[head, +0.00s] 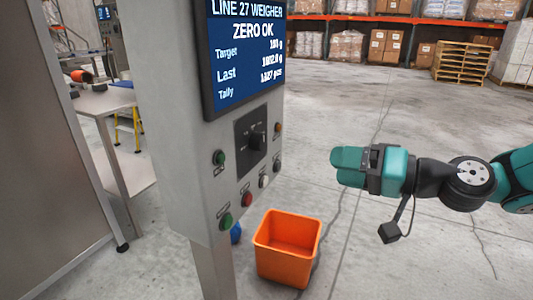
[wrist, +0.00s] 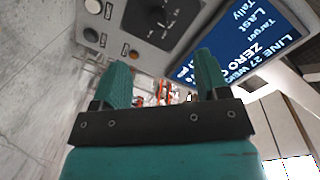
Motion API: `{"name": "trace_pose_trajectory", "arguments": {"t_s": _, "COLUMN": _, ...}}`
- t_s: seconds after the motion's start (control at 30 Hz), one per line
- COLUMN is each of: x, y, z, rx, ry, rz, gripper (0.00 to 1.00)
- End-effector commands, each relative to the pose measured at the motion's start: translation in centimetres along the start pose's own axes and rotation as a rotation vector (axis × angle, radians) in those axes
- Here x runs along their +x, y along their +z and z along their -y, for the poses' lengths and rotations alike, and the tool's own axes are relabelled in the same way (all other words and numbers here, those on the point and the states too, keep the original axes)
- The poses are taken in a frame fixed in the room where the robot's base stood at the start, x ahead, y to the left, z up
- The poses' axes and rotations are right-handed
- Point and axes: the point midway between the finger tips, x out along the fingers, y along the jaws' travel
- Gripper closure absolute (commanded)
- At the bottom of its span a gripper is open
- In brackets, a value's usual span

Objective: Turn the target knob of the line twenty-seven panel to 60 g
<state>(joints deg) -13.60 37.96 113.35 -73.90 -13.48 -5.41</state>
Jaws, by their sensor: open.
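The line 27 panel (head: 185,150) is a grey post-mounted box on the left in the head view. Its screen (head: 245,55) reads "ZERO OK"; the target figure is too blurred to read surely. Below the screen, the black target knob (head: 257,139) sits on a dark square plate; its setting is not legible. The knob also shows at the top of the wrist view (wrist: 160,18). My gripper (head: 338,166) is to the right of the panel, apart from it, fingers toward it. In the wrist view its teal fingers (wrist: 163,78) are spread and empty.
An orange bin (head: 283,255) stands on the floor below the panel. A steel table (head: 105,100) is at left. The floor on the right is open.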

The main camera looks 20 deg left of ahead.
Motion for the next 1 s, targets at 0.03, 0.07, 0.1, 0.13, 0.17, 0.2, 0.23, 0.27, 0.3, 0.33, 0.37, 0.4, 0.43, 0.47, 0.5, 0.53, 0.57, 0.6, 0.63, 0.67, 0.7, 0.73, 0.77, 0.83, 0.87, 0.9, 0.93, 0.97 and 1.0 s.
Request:
{"name": "trace_pose_trajectory", "arguments": {"t_s": 0.03, "x": 0.4, "y": -0.2, "z": -1.3, "rx": 0.024, "ry": -0.023, "rz": -0.039, "gripper": 0.32}}
{"name": "trace_pose_trajectory", "arguments": {"t_s": 0.07, "x": 0.5, "y": -0.4, "z": -1.7, "rx": 0.033, "ry": -0.035, "rz": -0.06, "gripper": 0.32}}
{"name": "trace_pose_trajectory", "arguments": {"t_s": 0.1, "x": 0.7, "y": -0.7, "z": -2.0, "rx": 0.045, "ry": -0.049, "rz": -0.083, "gripper": 0.32}}
{"name": "trace_pose_trajectory", "arguments": {"t_s": 0.13, "x": 0.7, "y": -0.8, "z": -2.3, "rx": 0.051, "ry": -0.055, "rz": -0.097, "gripper": 0.32}}
{"name": "trace_pose_trajectory", "arguments": {"t_s": 0.17, "x": 0.8, "y": -1.0, "z": -2.5, "rx": 0.056, "ry": -0.061, "rz": -0.107, "gripper": 0.32}}
{"name": "trace_pose_trajectory", "arguments": {"t_s": 0.2, "x": 1.0, "y": -1.1, "z": -2.5, "rx": 0.061, "ry": -0.066, "rz": -0.117, "gripper": 0.32}}
{"name": "trace_pose_trajectory", "arguments": {"t_s": 0.23, "x": 1.1, "y": -1.2, "z": -2.6, "rx": 0.063, "ry": -0.069, "rz": -0.12, "gripper": 0.32}}
{"name": "trace_pose_trajectory", "arguments": {"t_s": 0.27, "x": 1.4, "y": -1.3, "z": -2.6, "rx": 0.064, "ry": -0.07, "rz": -0.122, "gripper": 0.32}}
{"name": "trace_pose_trajectory", "arguments": {"t_s": 0.3, "x": 1.8, "y": -1.4, "z": -2.5, "rx": 0.064, "ry": -0.071, "rz": -0.123, "gripper": 0.32}}
{"name": "trace_pose_trajectory", "arguments": {"t_s": 0.33, "x": 2.3, "y": -1.4, "z": -2.4, "rx": 0.064, "ry": -0.071, "rz": -0.122, "gripper": 0.32}}
{"name": "trace_pose_trajectory", "arguments": {"t_s": 0.37, "x": 2.7, "y": -1.5, "z": -2.3, "rx": 0.062, "ry": -0.071, "rz": -0.121, "gripper": 0.32}}
{"name": "trace_pose_trajectory", "arguments": {"t_s": 0.4, "x": 3.5, "y": -1.6, "z": -2.2, "rx": 0.062, "ry": -0.072, "rz": -0.12, "gripper": 0.32}}
{"name": "trace_pose_trajectory", "arguments": {"t_s": 0.43, "x": 4.1, "y": -1.6, "z": -2.1, "rx": 0.063, "ry": -0.072, "rz": -0.119, "gripper": 0.32}}
{"name": "trace_pose_trajectory", "arguments": {"t_s": 0.47, "x": 4.7, "y": -1.7, "z": -2.1, "rx": 0.061, "ry": -0.071, "rz": -0.12, "gripper": 0.32}}
{"name": "trace_pose_trajectory", "arguments": {"t_s": 0.5, "x": 5.7, "y": -1.8, "z": -2.0, "rx": 0.062, "ry": -0.072, "rz": -0.118, "gripper": 0.32}}
{"name": "trace_pose_trajectory", "arguments": {"t_s": 0.53, "x": 6.3, "y": -1.9, "z": -2.0, "rx": 0.061, "ry": -0.071, "rz": -0.118, "gripper": 0.32}}
{"name": "trace_pose_trajectory", "arguments": {"t_s": 0.57, "x": 7.1, "y": -2.0, "z": -1.9, "rx": 0.062, "ry": -0.072, "rz": -0.119, "gripper": 0.32}}
{"name": "trace_pose_trajectory", "arguments": {"t_s": 0.6, "x": 8.0, "y": -2.1, "z": -1.8, "rx": 0.06, "ry": -0.071, "rz": -0.118, "gripper": 0.32}}
{"name": "trace_pose_trajectory", "arguments": {"t_s": 0.63, "x": 8.7, "y": -2.2, "z": -1.8, "rx": 0.062, "ry": -0.071, "rz": -0.117, "gripper": 0.32}}
{"name": "trace_pose_trajectory", "arguments": {"t_s": 0.67, "x": 9.3, "y": -2.3, "z": -1.8, "rx": 0.061, "ry": -0.07, "rz": -0.119, "gripper": 0.32}}
{"name": "trace_pose_trajectory", "arguments": {"t_s": 0.7, "x": 10.3, "y": -2.4, "z": -1.6, "rx": 0.061, "ry": -0.072, "rz": -0.119, "gripper": 0.32}}
{"name": "trace_pose_trajectory", "arguments": {"t_s": 0.73, "x": 10.9, "y": -2.5, "z": -1.7, "rx": 0.061, "ry": -0.07, "rz": -0.118, "gripper": 0.32}}
{"name": "trace_pose_trajectory", "arguments": {"t_s": 0.77, "x": 11.6, "y": -2.5, "z": -1.6, "rx": 0.061, "ry": -0.071, "rz": -0.118, "gripper": 0.32}}
{"name": "trace_pose_trajectory", "arguments": {"t_s": 0.83, "x": 13.1, "y": -2.7, "z": -1.5, "rx": 0.061, "ry": -0.071, "rz": -0.119, "gripper": 0.32}}
{"name": "trace_pose_trajectory", "arguments": {"t_s": 0.87, "x": 13.7, "y": -2.8, "z": -1.5, "rx": 0.061, "ry": -0.07, "rz": -0.119, "gripper": 0.32}}
{"name": "trace_pose_trajectory", "arguments": {"t_s": 0.9, "x": 14.5, "y": -2.9, "z": -1.5, "rx": 0.061, "ry": -0.07, "rz": -0.12, "gripper": 0.32}}
{"name": "trace_pose_trajectory", "arguments": {"t_s": 0.93, "x": 15.0, "y": -2.9, "z": -1.5, "rx": 0.062, "ry": -0.069, "rz": -0.119, "gripper": 0.32}}
{"name": "trace_pose_trajectory", "arguments": {"t_s": 0.97, "x": 15.5, "y": -3.0, "z": -1.4, "rx": 0.062, "ry": -0.071, "rz": -0.12, "gripper": 0.32}}
{"name": "trace_pose_trajectory", "arguments": {"t_s": 1.0, "x": 16.0, "y": -3.1, "z": -1.5, "rx": 0.062, "ry": -0.069, "rz": -0.12, "gripper": 0.32}}
